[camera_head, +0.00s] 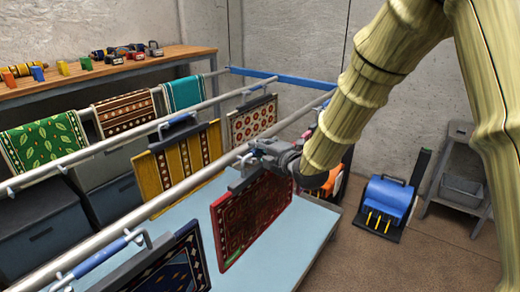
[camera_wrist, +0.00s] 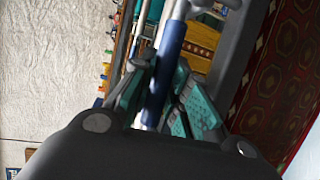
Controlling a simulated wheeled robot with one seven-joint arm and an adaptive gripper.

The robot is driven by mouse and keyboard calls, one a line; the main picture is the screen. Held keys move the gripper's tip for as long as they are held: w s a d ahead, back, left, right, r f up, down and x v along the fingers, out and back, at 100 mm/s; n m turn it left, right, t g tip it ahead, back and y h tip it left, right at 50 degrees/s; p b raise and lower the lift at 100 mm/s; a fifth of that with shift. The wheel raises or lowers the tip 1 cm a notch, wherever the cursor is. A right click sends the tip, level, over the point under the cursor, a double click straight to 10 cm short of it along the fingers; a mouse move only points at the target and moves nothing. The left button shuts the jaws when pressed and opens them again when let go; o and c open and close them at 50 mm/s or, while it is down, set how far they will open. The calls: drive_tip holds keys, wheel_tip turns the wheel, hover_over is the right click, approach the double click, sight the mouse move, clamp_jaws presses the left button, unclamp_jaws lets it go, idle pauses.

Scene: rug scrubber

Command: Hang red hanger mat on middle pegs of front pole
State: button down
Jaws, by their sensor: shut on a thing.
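The red patterned hanger mat (camera_head: 250,217) hangs below my gripper (camera_head: 268,158), beside the front pole (camera_head: 180,190) and above the pale blue table. In the wrist view the fingers of my gripper (camera_wrist: 163,92) are shut around the blue handle (camera_wrist: 168,52) of its hanger. The red mat (camera_wrist: 278,80) fills the right side of that view. My gripper is close to the front pole, at its middle stretch. My gripper hides the hanger's top in the head view, so I cannot tell whether it touches the pole or pegs.
A dark blue hanger mat (camera_head: 172,268) hangs at the front pole's near end. Yellow (camera_head: 180,162) and white-red (camera_head: 252,120) mats hang from the middle pole. Green (camera_head: 45,145), brown and teal mats hang behind. The pale blue table (camera_head: 285,235) has bare room.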

drive_tip(key=c, duration=1.4)
unclamp_jaws()
drive_tip(key=shift+r, duration=0.1)
drive_tip(key=shift+o, duration=0.5)
drive_tip(key=v, duration=1.2)
drive_tip(key=s+d+f+m+g+h, duration=0.2)
drive_tip(key=s+d+f+m, duration=0.15)
drive_tip(key=f, duration=0.75)
drive_tip(key=s+d+f+m+g+h, duration=0.2)
drive_tip(key=s+f+m, duration=0.25)
drive_tip(key=f, duration=0.55)
drive_tip(key=s+d+f+m+g+h, duration=0.1)
drive_tip(key=s+d+f+m, duration=0.3)
drive_tip(key=f, duration=0.7)
drive_tip(key=s+d+f+m+g+h, duration=0.1)
drive_tip(key=s+f+m, duration=0.3)
drive_tip(key=s, duration=0.6)
drive_tip(key=s+d+f+m+g+h, duration=0.1)
drive_tip(key=s+d+f+m+g, duration=0.2)
drive_tip(key=s+f, duration=0.6)
drive_tip(key=s+d+f+m+g+h, duration=0.1)
drive_tip(key=s+f+m+g, duration=0.3)
drive_tip(key=s, duration=0.6)
wheel_tip(320, 180, down, 3)
drive_tip(key=d+m, duration=0.1)
drive_tip(key=m, duration=0.1)
drive_tip(key=shift+s+d+m+h, duration=0.3)
drive_tip(key=shift+s+m+h, duration=0.1)
